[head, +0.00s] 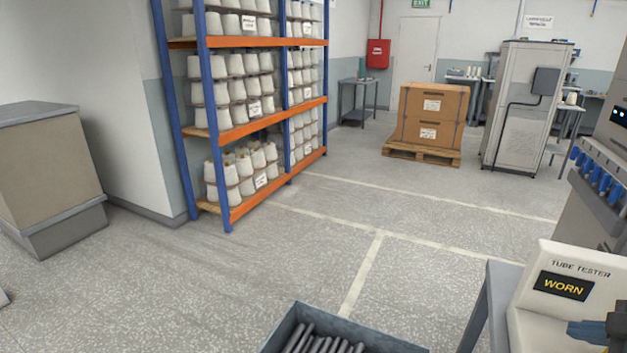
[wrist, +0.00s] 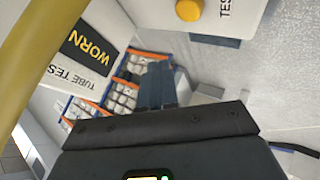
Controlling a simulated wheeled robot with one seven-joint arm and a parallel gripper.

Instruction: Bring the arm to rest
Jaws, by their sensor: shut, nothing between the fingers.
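My gripper (head: 572,330) shows at the lower right edge of the head view, in front of the tube tester (head: 532,322). Its bluish fingers point left and the rest of my arm is out of frame. In the wrist view its fingers (wrist: 156,82) are together, with nothing between them. The tester is a cream box with a dark display (head: 563,286) reading "WORN" in yellow. The same display shows sideways in the wrist view (wrist: 88,42).
A grey-blue bin (head: 400,341) of dark tubes stands at the bottom centre. A yellow curved part (wrist: 35,45) is close to the wrist camera. A blue-and-orange rack (head: 270,127) holds white cones. The middle floor is clear.

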